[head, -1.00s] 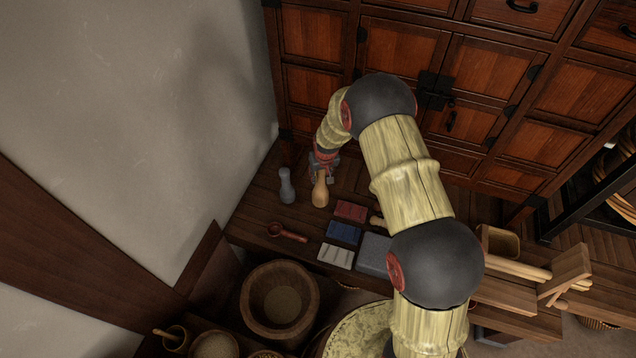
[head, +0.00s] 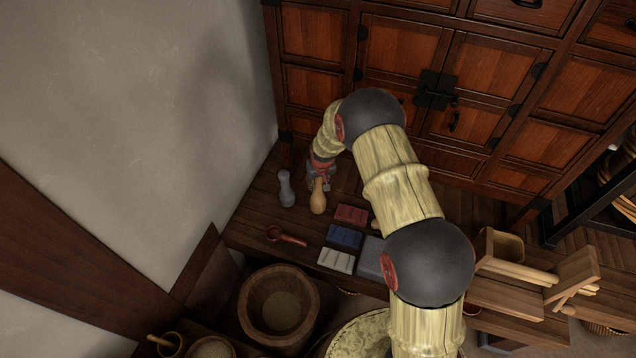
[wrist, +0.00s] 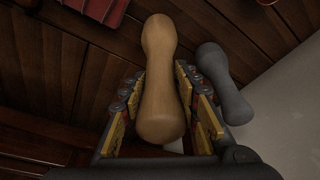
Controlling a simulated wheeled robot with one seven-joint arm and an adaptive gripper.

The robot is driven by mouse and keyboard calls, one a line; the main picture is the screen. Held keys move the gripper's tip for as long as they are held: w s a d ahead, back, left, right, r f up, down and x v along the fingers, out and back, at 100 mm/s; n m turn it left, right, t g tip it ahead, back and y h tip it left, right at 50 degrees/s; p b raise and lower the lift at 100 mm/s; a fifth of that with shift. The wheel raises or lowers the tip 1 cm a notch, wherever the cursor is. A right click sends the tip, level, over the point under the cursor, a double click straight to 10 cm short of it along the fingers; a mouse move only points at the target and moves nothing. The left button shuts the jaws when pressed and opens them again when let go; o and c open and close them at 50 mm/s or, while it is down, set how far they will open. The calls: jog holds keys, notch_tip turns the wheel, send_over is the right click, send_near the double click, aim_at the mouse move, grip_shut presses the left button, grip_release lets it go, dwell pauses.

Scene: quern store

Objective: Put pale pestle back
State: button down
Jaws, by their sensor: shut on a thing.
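The pale wooden pestle (head: 318,197) is in my gripper (head: 320,178), at the left part of the wooden bench. In the wrist view the pale pestle (wrist: 160,75) lies between the two finger pads of my gripper (wrist: 165,105), which is shut on it. A grey pestle (head: 286,189) stands just left of it in the head view; the same grey pestle (wrist: 225,85) shows at the right in the wrist view, a small gap away. I cannot tell whether the pale pestle's base touches the bench.
Red (head: 352,214), blue (head: 344,236) and white (head: 336,260) blocks lie in front on the bench, with a dark red spoon (head: 287,237) left of them. A grey block (head: 369,258) is beside these. A cabinet (head: 400,50) stands behind and a wall (head: 130,110) is at left.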

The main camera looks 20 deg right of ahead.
jog(key=c, duration=1.3)
grip_release()
jog(key=s+r+p, duration=0.1)
jog(key=s+r, duration=0.4)
jog(key=r, duration=0.8)
jog(key=s+r+t+p, duration=0.15)
jog(key=s+r, duration=0.35)
jog(key=r, duration=0.7)
jog(key=s+r+p, duration=0.2)
jog(key=s+r, duration=0.3)
jog(key=r, duration=0.8)
jog(key=shift+t, duration=0.45)
jog(key=s+r, duration=0.3)
jog(key=s, duration=0.5)
jog(key=s+r, duration=0.4)
jog(key=s, duration=0.5)
jog(key=s+r, duration=0.3)
jog(key=s, duration=0.5)
jog(key=shift+s+r, duration=0.3)
jog(key=shift+r, duration=0.05)
